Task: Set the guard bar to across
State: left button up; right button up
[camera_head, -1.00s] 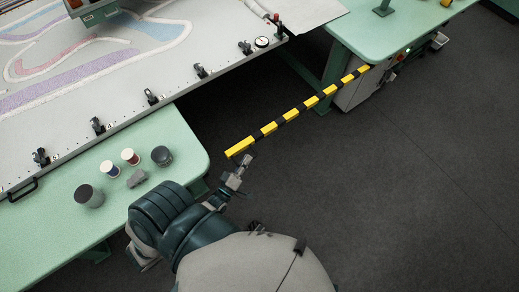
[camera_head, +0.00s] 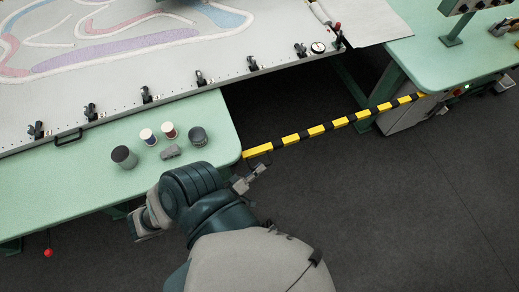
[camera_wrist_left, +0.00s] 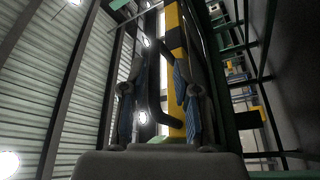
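The yellow-and-black striped guard bar (camera_head: 318,131) spans the dark gap between the two green tables. Its far end is by the right table's cabinet. Its near end is at the left table's right corner; I cannot tell whether it touches. My left gripper (camera_head: 260,168) is just below that near end, beside a thin dark loop. In the left wrist view, my left gripper (camera_wrist_left: 158,105) has its fingers apart, with a dark curved piece between them. The guard bar (camera_wrist_left: 175,60) passes behind the right finger there. No firm grip shows.
The left green table (camera_head: 60,175) holds two thread spools (camera_head: 158,132), two dark cylinders and a grey block. A clamped fabric frame (camera_head: 225,62) lies above it. The right table (camera_head: 470,55) carries a control post. Dark floor (camera_head: 400,210) is free in front.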

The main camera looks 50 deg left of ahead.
pick_arm(q)
jog(key=shift+r, duration=0.25)
jog(key=shift+a, duration=0.1)
jog(key=s+f, duration=0.2)
jog(key=s, duration=0.9)
jog(key=shift+s+f, duration=0.3)
jog(key=shift+s, duration=0.1)
jog(key=w+d+f+m+g, duration=0.1)
jog(key=d+f+m+g, duration=0.2)
jog(key=f, duration=0.4)
jog(key=w+d+f+m+g+h, duration=0.1)
jog(key=w+d+f+m+g, duration=0.1)
jog(key=f+g, duration=0.35)
jog(key=w+d+f+m+g, duration=0.1)
jog(key=d+f+m+g, duration=0.15)
jog(key=f, duration=0.55)
jog(key=s+d+f+m+g, duration=0.3)
jog(key=s+f+m+g, duration=0.3)
jog(key=f+g, duration=0.1)
jog(key=shift+s+f+m+g+y, duration=0.25)
jog(key=shift+f+m+g+y, duration=0.15)
jog(key=shift+f, duration=0.45)
